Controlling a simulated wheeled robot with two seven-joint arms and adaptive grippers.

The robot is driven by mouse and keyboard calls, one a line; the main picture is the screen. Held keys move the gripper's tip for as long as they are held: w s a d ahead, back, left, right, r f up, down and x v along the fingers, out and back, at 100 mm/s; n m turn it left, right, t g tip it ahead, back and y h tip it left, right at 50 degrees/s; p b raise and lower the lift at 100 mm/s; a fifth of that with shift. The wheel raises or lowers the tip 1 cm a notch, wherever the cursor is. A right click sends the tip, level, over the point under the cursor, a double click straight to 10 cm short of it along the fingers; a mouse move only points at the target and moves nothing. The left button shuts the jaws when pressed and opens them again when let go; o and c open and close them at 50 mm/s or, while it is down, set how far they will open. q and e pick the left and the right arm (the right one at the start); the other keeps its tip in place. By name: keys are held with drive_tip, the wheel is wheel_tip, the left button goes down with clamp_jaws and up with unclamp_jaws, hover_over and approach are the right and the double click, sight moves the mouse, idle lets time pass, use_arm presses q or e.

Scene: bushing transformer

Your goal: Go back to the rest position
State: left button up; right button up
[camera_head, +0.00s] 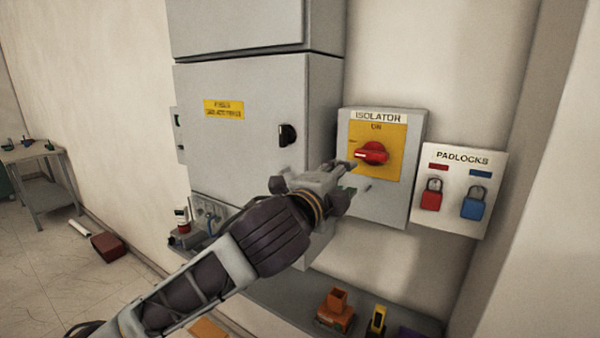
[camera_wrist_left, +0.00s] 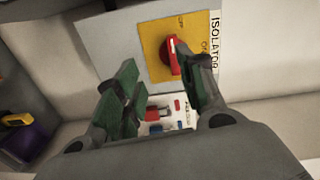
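My left arm comes in from the lower left in the head view. Its gripper (camera_head: 347,180) is in front of the grey isolator box (camera_head: 392,207), just below and left of the red rotary switch (camera_head: 372,153) on its yellow plate. In the left wrist view, the green-padded fingers of this gripper (camera_wrist_left: 165,88) are apart with nothing gripped between them. The red switch (camera_wrist_left: 173,55) shows there beyond the fingers, close to the right fingertip; I cannot tell whether they touch. My right gripper is in neither view.
A padlock board (camera_head: 462,165) with a red padlock (camera_head: 432,196) and a blue padlock (camera_head: 474,206) hangs right of the isolator. A large grey cabinet (camera_head: 240,150) stands left. Below, a shelf (camera_head: 280,290) carries an orange item (camera_head: 336,312) and a yellow-black tool (camera_head: 377,320).

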use_arm(q)
drive_tip(key=s+a+f+n+g+y, duration=0.15)
drive_tip(key=a+f+n, duration=0.3)
drive_tip(key=f, duration=0.55)
drive_tip(key=w+a+f+n+g+y, duration=0.1)
drive_tip(key=a+f+n+g+y, duration=0.1)
drive_tip(key=a+f+n, duration=0.5)
drive_tip(key=s+a+f+n+g+y, duration=0.15)
drive_tip(key=a+f, duration=0.35)
drive_tip(key=f, duration=0.7)
drive_tip(key=s+a+f+n+g+y, duration=0.2)
drive_tip(key=s+a+f+n+g, duration=0.15)
drive_tip(key=s+a+f, duration=0.6)
drive_tip(key=s+a+f+n+g+y, duration=0.25)
drive_tip(key=s+a+f+n, duration=0.3)
drive_tip(key=s+f, duration=0.55)
wheel_tip(320, 180, down, 33)
drive_tip(key=s+g, duration=0.1)
drive_tip(key=g, duration=0.1)
drive_tip(key=s+a+f, duration=0.2)
drive_tip(key=s+f, duration=0.8)
drive_tip(key=s, duration=0.1)
drive_tip(key=s+a+f+m, duration=0.1)
drive_tip(key=s+a+f, duration=0.1)
drive_tip(key=s+f, duration=0.8)
drive_tip(key=shift+s+a+f+g, duration=0.25)
drive_tip(key=shift+s+a+g, duration=0.15)
drive_tip(key=shift+s, duration=0.45)
